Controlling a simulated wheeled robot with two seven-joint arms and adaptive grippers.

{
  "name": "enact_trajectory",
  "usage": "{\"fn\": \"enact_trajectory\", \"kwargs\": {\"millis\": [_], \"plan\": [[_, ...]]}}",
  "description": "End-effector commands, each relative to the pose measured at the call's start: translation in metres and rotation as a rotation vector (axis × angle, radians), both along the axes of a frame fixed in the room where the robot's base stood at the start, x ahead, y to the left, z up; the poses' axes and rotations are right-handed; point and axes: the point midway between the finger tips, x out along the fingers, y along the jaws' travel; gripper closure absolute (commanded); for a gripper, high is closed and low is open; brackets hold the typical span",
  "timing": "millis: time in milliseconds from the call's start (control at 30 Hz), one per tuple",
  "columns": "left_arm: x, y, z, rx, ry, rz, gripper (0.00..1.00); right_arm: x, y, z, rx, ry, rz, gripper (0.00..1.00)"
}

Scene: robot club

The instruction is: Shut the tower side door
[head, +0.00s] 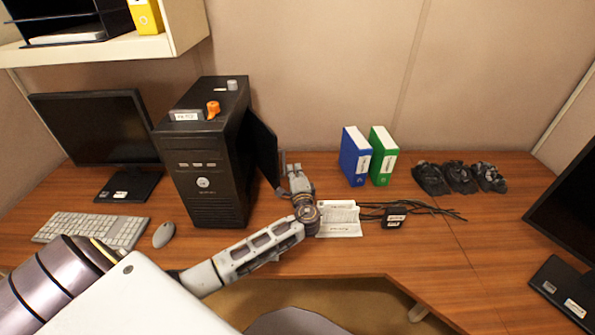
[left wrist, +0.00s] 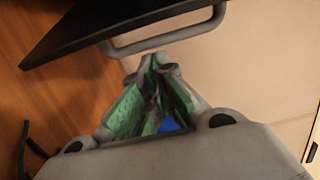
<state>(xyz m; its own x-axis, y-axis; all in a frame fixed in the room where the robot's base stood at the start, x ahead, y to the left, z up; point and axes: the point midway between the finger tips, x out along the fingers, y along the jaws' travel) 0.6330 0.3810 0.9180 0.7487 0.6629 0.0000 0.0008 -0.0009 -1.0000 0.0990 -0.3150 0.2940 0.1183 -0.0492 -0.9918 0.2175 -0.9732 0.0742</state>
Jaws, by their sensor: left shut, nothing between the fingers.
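The black computer tower (head: 205,165) stands upright on the desk. Its side door (head: 263,150) stands open, swung out from the tower's right side. My left gripper (head: 291,168) is shut and empty, just right of the door's outer edge; I cannot tell whether it touches. In the left wrist view, the closed fingers (left wrist: 153,62) point toward a dark panel (left wrist: 95,28), which seems to be the door. A grey loop-shaped bar (left wrist: 165,40) runs beside the panel's edge; I cannot tell what it belongs to. My right gripper is not in view.
A monitor (head: 95,125), keyboard (head: 95,229) and mouse (head: 163,235) are left of the tower. A white paper item (head: 340,222), black cables (head: 425,207), blue binder (head: 354,157) and green binder (head: 383,157) are to the right. Bare desk lies behind the gripper.

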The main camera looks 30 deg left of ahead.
Motion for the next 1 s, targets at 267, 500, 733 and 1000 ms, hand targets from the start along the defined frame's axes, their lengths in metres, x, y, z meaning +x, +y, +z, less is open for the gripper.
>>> {"fn": "enact_trajectory", "kwargs": {"millis": [267, 500, 733, 1000], "plan": [[-0.017, 0.010, 0.000, 0.003, 0.003, 0.000, 1.00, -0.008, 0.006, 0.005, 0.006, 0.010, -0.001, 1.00], [-0.023, 0.012, 0.000, 0.001, 0.002, 0.000, 1.00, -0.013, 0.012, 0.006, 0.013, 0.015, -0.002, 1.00], [-0.024, 0.013, -0.001, 0.001, 0.002, 0.000, 1.00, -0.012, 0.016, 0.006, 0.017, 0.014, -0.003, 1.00], [-0.026, 0.015, -0.001, 0.002, 0.002, -0.009, 1.00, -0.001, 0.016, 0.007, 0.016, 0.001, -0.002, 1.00]]}}
